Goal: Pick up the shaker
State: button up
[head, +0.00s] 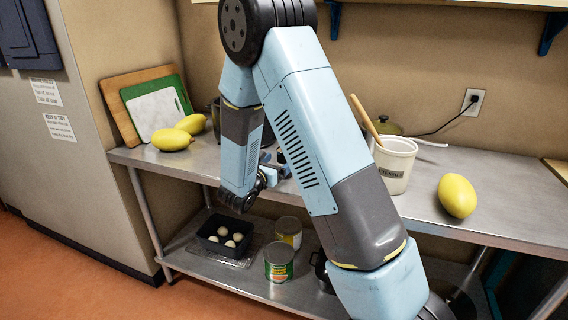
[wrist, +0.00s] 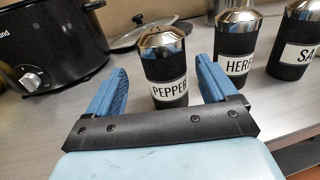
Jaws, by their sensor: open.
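A black shaker labelled PEPPER (wrist: 165,72), with a shiny metal top, stands upright on the steel counter in the wrist view. My gripper (wrist: 162,70) is open and empty, its blue fingers pointing towards the pepper shaker, one to each side of it in the picture. A third, with a label starting SA (wrist: 294,42), stands at the right edge. In the head view my gripper (head: 270,172) is over the counter, and my arm hides most of the shaker area.
A black slow cooker (wrist: 50,42) stands left of the shakers, with a glass lid (wrist: 139,34) behind. On the counter (head: 418,205) are yellow fruits (head: 457,196), a white utensil crock (head: 394,165) and cutting boards (head: 157,112). Cans (head: 279,262) and a black bin (head: 225,236) sit below.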

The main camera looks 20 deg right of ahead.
jog(key=shift+f+x, duration=0.1)
jog(key=shift+x, duration=1.35)
jog(key=shift+f+x, duration=0.15)
jog(key=shift+x, duration=1.25)
jog(key=shift+s+d, duration=0.15)
jog(key=shift+c, duration=0.5)
jog(key=c, duration=1.2)
